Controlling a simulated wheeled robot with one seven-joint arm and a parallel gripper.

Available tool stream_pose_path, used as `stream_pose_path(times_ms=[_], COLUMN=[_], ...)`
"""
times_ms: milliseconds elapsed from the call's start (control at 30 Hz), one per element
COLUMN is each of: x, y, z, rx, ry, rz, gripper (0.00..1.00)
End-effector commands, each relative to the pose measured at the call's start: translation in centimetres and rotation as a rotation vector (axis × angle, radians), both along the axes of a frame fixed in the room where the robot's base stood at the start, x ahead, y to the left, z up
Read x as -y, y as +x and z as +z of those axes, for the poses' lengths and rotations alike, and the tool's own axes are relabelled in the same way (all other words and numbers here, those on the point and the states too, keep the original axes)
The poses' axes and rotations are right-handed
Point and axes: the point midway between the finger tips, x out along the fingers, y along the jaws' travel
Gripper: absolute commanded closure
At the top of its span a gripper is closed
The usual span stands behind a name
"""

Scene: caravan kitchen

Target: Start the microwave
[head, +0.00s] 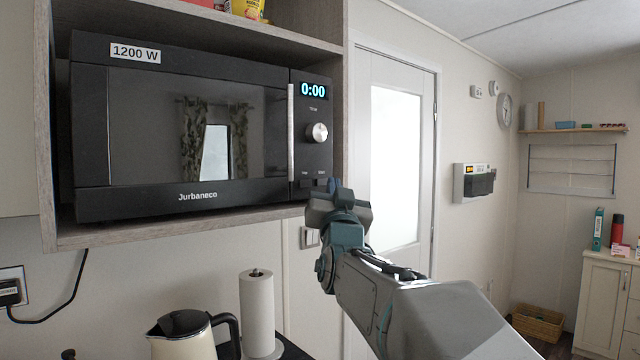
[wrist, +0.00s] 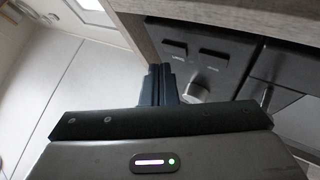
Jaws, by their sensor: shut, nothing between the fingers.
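The black microwave (head: 190,140) sits in an open wooden shelf, door closed, its display (head: 313,91) reading 0:00. Its control panel has a silver round dial (head: 317,132) and two small dark buttons (head: 305,183) at the bottom. The wrist view shows the panel turned over, with the dial (wrist: 196,92) and both buttons (wrist: 214,56). My gripper (head: 334,184) is shut and empty, at the panel's lower right corner. In the wrist view its closed fingertips (wrist: 160,70) lie beside the panel's edge, near the buttons. I cannot tell whether they touch anything.
The wooden shelf edge (head: 190,228) runs under the microwave, and its side wall (head: 342,100) stands right of the panel. A kettle (head: 185,338) and a paper towel roll (head: 258,310) stand below. A door (head: 395,150) is to the right.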

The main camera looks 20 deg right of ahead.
Motion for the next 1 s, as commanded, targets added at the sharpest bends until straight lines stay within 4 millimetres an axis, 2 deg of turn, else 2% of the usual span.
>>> stream_pose_path(times_ms=[400,1000], x=[-0.3,-0.4], y=[1.0,1.3], z=[0.0,-0.1], rx=[-0.001,-0.001], ry=[0.0,0.0], rz=[0.001,0.0], gripper=[1.0,1.0])
